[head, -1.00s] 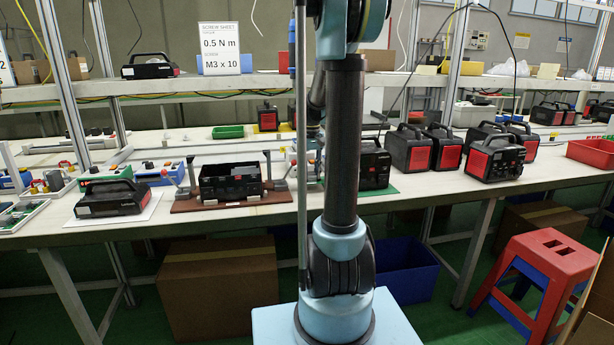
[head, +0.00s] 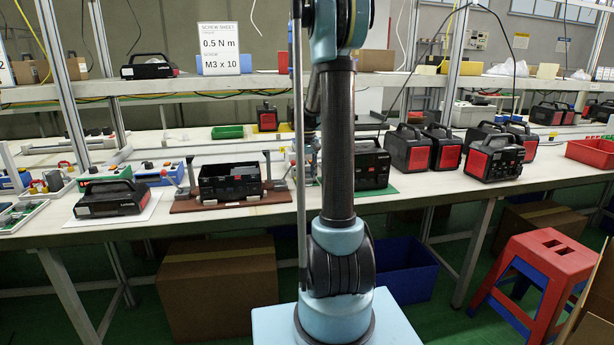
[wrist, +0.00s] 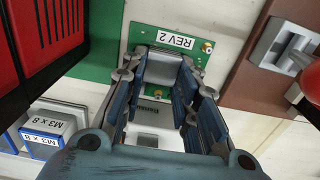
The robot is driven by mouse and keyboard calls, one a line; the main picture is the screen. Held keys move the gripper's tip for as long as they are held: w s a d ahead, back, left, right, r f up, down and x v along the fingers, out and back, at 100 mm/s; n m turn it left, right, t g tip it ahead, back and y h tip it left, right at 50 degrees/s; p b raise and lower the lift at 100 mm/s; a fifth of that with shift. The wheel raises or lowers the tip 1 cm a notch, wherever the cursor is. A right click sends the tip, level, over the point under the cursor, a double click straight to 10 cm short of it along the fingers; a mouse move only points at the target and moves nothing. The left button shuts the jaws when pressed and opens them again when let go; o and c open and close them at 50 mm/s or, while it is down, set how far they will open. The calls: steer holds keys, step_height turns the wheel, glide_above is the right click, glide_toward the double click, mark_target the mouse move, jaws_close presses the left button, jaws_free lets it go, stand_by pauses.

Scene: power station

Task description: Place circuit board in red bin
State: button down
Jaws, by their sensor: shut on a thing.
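The circuit board (wrist: 200,35) is green with a white "REV 2" label and shows at the top of the wrist view. My gripper (wrist: 162,72) is shut on a grey part at the board's near side, and the fingers hide some of it. The red bin (head: 592,153) is on the right end of the workbench in the head view. The bin is far to the right of my arm. My gripper and the board cannot be made out in the head view, where my arm blocks the middle.
A black and red power unit (wrist: 45,45) is close on the left in the wrist view, with M3 x 8 boxes (wrist: 45,138) below it. A brown fixture (wrist: 255,75) is at the right. Several power units (head: 410,150) stand between my arm and the red bin.

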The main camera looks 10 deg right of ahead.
steer(key=c, duration=1.2)
jaws_free()
steer(key=shift+c, duration=0.2)
